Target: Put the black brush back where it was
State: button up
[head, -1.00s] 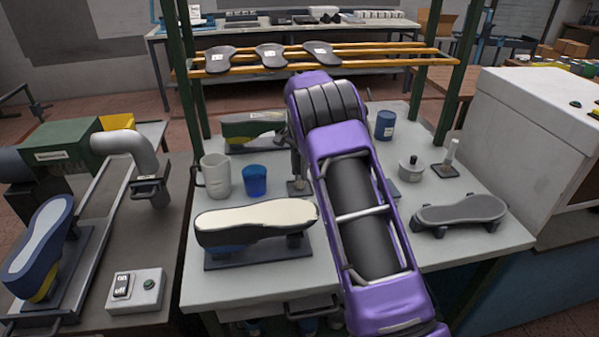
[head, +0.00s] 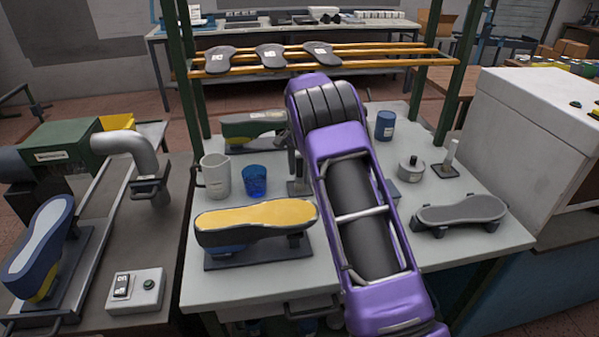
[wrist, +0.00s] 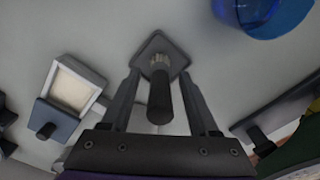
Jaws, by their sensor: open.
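In the wrist view, an upright black handle (wrist: 159,105) with a ribbed silver collar stands over a small square grey base (wrist: 170,46); it appears to be the black brush in its stand, bristles hidden. My gripper (wrist: 160,78) is open, one finger on each side of the handle, with visible gaps. In the head view, my purple arm hides most of this spot; the dark base (head: 298,188) shows at its left edge.
A blue cup (head: 254,181) and white mug (head: 215,176) stand to the left. A yellow-topped shoe last (head: 257,218) is in front, another last (head: 252,126) behind. In the wrist view, an open square box (wrist: 73,84) lies left.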

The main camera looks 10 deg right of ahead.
notch_tip(320, 180, up, 12)
jog(key=shift+f+p, duration=0.1)
jog(key=shift+p, duration=0.35)
